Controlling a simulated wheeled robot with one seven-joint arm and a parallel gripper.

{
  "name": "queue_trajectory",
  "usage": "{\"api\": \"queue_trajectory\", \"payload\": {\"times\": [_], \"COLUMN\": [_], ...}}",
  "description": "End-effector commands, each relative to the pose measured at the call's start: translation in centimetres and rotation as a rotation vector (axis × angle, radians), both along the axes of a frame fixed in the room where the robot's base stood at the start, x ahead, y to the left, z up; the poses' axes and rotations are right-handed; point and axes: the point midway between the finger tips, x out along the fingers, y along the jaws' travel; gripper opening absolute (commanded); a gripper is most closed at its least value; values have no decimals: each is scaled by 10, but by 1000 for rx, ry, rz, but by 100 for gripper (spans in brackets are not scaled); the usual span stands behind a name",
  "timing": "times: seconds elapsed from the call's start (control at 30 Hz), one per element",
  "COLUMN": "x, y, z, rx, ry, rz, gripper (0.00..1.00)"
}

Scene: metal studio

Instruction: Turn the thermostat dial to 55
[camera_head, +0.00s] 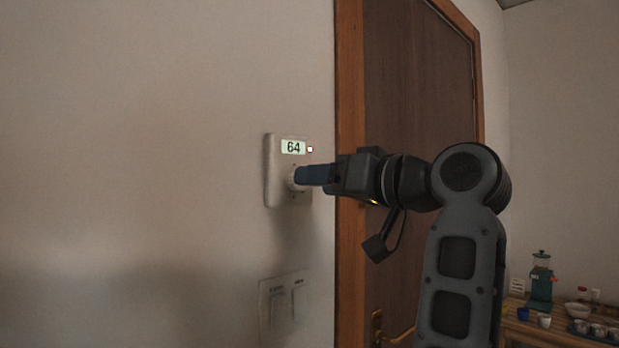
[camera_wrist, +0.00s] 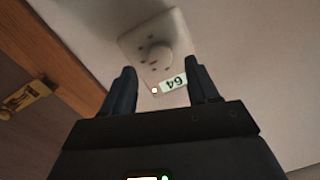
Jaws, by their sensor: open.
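The thermostat (camera_head: 271,180) is a pale plate on the wall, and its display (camera_head: 292,147) reads 64. Its round white dial (camera_head: 292,180) sits below the display in the head view. My gripper (camera_head: 303,176) reaches in from the right with its fingertips at the dial; in that view they partly cover it. In the wrist view the thermostat (camera_wrist: 180,32) appears upside down, with the dial (camera_wrist: 159,53) beyond and between the open fingers (camera_wrist: 160,80). I cannot tell whether a finger touches the dial.
A double wall switch (camera_head: 283,303) is below the thermostat. A wooden door frame (camera_head: 349,90) and brown door (camera_head: 415,80) are right of it, with a brass handle (camera_head: 395,336). A table (camera_head: 540,328) with cups and a blender (camera_head: 540,280) stands far right. The wall at left is bare.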

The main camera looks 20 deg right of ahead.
Motion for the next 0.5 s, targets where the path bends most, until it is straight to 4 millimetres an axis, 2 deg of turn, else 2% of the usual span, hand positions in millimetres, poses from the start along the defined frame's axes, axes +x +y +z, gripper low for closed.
{"api": "queue_trajectory", "payload": {"times": [0.2,0.5], "x": [25,32], "y": [10,12], "z": [1,0], "rx": [1,0], "ry": [1,0], "rz": [0,-2], "gripper": [59,59]}}
